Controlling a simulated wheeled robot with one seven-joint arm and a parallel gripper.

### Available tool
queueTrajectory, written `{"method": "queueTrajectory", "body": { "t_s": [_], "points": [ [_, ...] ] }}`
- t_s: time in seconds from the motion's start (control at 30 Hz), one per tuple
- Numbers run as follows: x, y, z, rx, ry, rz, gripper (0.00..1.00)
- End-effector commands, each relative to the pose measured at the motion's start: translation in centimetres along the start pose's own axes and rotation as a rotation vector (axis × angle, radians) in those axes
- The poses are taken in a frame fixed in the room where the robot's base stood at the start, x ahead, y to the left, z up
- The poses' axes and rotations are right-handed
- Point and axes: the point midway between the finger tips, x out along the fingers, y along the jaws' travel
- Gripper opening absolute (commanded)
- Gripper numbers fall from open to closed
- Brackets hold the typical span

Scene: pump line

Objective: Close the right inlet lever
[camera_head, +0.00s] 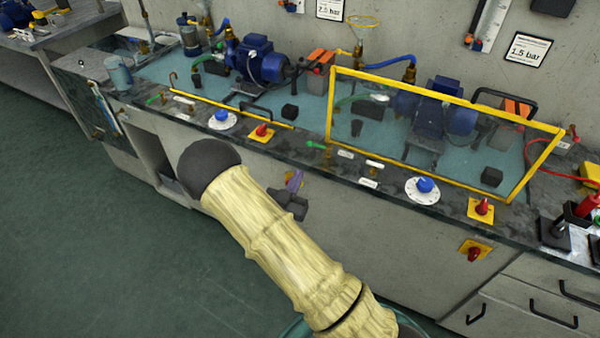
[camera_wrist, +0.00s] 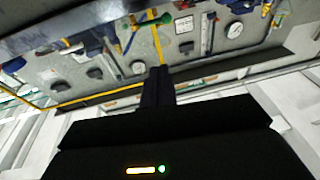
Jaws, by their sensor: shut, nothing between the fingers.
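The right inlet lever appears to be the small green lever (camera_head: 317,145) on the bench's front ledge, just left of the yellow-framed clear guard (camera_head: 330,105). It lies roughly along the ledge; its exact angle is too small to tell. My gripper (camera_head: 292,198) is in front of the bench, lower than the lever in the picture and apart from it, partly behind my pale sleeved arm. In the wrist view my gripper's fingers (camera_wrist: 158,85) are together with nothing between them, pointing toward the wall of gauges and pipes.
A similar green lever (camera_head: 153,100) sits at the left station. White dials with blue knobs (camera_head: 424,186) and red switches on yellow plates (camera_head: 481,208) line the ledge. A yellow bar (camera_head: 230,108) edges the left station. The floor (camera_head: 90,230) at left is clear.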

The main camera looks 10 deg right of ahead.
Motion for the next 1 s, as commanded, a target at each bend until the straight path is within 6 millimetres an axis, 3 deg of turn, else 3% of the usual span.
{"method": "queueTrajectory", "body": {
  "t_s": [0.5, 0.7, 1.0],
  "points": [
    [9.0, 0.1, 0.0, 0.0, 0.0, 0.003, 0.0],
    [10.8, 0.0, 2.3, 0.0, -0.001, 0.0, 0.0],
    [11.3, 0.0, 2.9, 0.001, -0.001, 0.0, 0.0]
  ]
}}
